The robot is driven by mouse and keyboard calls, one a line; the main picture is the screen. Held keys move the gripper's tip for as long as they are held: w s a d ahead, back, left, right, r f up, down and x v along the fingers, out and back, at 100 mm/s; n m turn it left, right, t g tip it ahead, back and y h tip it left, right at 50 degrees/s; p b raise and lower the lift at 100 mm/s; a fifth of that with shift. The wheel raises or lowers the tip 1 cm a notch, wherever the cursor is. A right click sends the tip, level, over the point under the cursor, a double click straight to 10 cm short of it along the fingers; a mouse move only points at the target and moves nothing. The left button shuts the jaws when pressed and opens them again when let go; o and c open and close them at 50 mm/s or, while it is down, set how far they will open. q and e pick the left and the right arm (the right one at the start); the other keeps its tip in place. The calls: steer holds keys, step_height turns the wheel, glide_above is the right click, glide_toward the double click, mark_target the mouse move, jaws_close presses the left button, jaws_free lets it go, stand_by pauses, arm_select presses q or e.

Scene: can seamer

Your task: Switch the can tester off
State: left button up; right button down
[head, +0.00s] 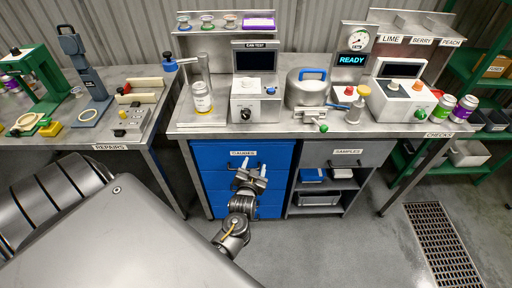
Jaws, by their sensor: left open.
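A boxy bench unit (255,90) with a dark screen and a black knob (270,90) stands mid-bench. A small sign above it seems to read CAN TEST. To its right are a round metal vessel with a blue handle (306,88), a lit READY display (352,60) and a round gauge (359,38). I cannot tell for certain which of these make up the can tester. My left gripper (252,174) is open and empty, below the bench top in front of the blue GAUGES drawers. My right gripper is out of view.
Floor before the drawers is clear.

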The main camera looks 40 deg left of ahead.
arm_select(q)
steer(key=s+d+f+m+g+h+b, duration=0.1)
steer(key=s+d+f+h+b, duration=0.1)
steer(key=f, duration=0.8)
steer(key=s+d+f+m+g+h+b, duration=0.1)
steer(key=s+d+f, duration=0.3)
steer(key=f, duration=0.7)
steer(key=shift+s+f+g+h+b, duration=0.35)
steer(key=shift+s+g+h, duration=0.15)
steer(key=shift+g+h, duration=0.15)
steer(key=s+d+f+g+h, duration=0.1)
steer(key=s+d+f+g, duration=0.1)
steer(key=s+f, duration=0.55)
steer(key=s+d+f+g+h, duration=0.1)
steer(key=s+d+f+g, duration=0.2)
steer(key=s+f, duration=0.45)
steer(key=s+a+f+m+g, duration=0.1)
steer(key=s+f+g, duration=0.1)
steer(key=s, duration=0.9)
steer(key=s+a+f+g, duration=0.2)
steer(key=s+f+g, duration=0.1)
steer(key=s, duration=0.8)
steer(key=shift+s+f+m+h, duration=0.25)
steer(key=shift+f+m+h, duration=0.15)
steer(key=shift+f, duration=0.4)
